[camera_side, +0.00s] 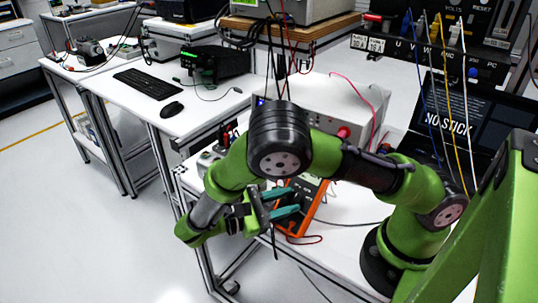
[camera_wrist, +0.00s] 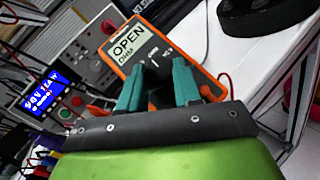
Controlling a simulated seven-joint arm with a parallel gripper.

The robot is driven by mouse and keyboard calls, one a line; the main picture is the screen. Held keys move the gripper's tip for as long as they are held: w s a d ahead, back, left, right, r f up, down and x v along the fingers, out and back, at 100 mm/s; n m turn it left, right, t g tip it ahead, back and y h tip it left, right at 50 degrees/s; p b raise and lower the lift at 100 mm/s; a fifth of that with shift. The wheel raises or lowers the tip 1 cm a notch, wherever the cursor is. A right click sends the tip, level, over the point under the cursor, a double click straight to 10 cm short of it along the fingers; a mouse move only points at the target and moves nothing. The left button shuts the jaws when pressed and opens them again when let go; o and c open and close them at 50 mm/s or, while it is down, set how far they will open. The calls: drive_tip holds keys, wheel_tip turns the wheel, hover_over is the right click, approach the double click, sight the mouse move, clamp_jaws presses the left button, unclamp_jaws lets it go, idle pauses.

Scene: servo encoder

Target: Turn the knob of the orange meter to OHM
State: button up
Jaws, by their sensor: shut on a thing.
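The orange meter (camera_wrist: 131,63) stands tilted in front of my gripper (camera_wrist: 160,68) in the wrist view. Its display (camera_wrist: 127,42) reads OPEN, with OHM below it. My two teal fingers reach the dark face below the display, one on each side of the knob's place, and are shut on the knob. The knob itself is mostly hidden, so I cannot read its pointer. In the side view the orange meter (camera_side: 312,207) sits on the white bench, with my gripper (camera_side: 298,204) at its face from the left.
A white power supply (camera_side: 335,105) stands behind the meter. A blue-lit display (camera_wrist: 44,92) shows at left in the wrist view. A red lead (camera_side: 303,239) lies by the meter's base. Coloured cables (camera_side: 440,100) hang at the right. A keyboard (camera_side: 147,83) lies on another bench.

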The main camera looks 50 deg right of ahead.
drive_tip(key=shift+w+d+r+m+g+y, duration=0.15)
drive_tip(key=shift+m+g+y, duration=0.4)
drive_tip(key=shift+m, duration=0.4)
drive_tip(key=shift+w+m+g+y, duration=0.1)
drive_tip(key=shift+m+g+y, duration=0.25)
drive_tip(key=shift+m+y, duration=0.5)
drive_tip(key=o, duration=1)
drive_tip(key=shift+o, duration=0.2)
drive_tip(key=v, duration=0.7)
drive_tip(key=shift+w, duration=0.2)
drive_tip(key=shift+m, duration=0.3)
